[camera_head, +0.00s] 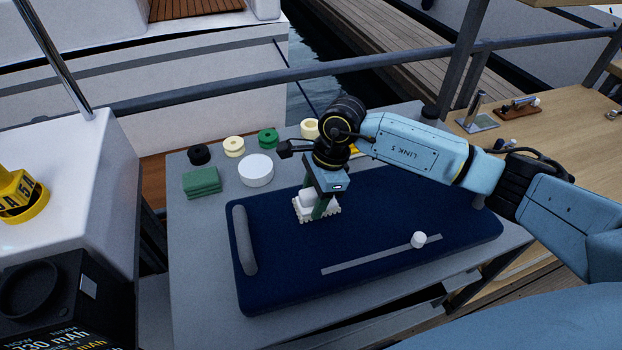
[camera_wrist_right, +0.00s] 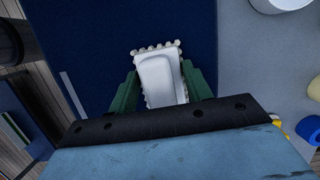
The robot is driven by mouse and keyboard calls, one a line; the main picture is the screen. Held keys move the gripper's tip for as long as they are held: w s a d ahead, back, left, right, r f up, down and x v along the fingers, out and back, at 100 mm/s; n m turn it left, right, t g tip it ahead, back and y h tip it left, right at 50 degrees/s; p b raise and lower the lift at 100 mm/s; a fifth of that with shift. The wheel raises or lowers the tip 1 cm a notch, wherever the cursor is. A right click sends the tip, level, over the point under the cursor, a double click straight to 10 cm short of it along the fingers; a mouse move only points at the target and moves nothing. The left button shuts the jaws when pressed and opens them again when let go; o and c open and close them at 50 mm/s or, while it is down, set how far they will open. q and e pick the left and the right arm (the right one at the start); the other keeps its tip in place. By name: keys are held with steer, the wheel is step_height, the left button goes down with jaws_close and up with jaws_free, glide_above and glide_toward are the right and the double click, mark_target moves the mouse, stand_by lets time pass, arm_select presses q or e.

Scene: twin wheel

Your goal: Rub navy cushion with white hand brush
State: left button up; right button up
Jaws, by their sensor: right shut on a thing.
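The navy cushion (camera_head: 300,262) lies flat on a grey table; it also shows in the right wrist view (camera_wrist_right: 80,40). A grey bar lies along its left end, and a grey strip with a white knob (camera_head: 419,239) lies across its front part. My right gripper (camera_head: 320,207) is shut on the white hand brush (camera_head: 304,206), its green fingers on both sides of the handle. The brush (camera_wrist_right: 160,78) is over the cushion's rear left part, bristles down. I cannot tell whether the bristles touch the cloth. My left gripper is not in view.
On the grey table (camera_head: 190,290), behind the cushion, stand a white round tub (camera_head: 256,170), a green block stack (camera_head: 201,182) and several coloured rings. A wooden table (camera_head: 560,120) with small tools is at right. A metal rail runs behind.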

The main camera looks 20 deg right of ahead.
steer(key=shift+a, duration=0.5)
steer(key=v, duration=0.1)
steer(key=p+v, duration=0.1)
steer(key=shift+a+r, duration=0.2)
steer(key=shift+r, duration=0.2)
steer(key=shift+r+p, duration=1.6)
steer(key=shift+r, duration=1.15)
steer(key=shift+f, duration=0.1)
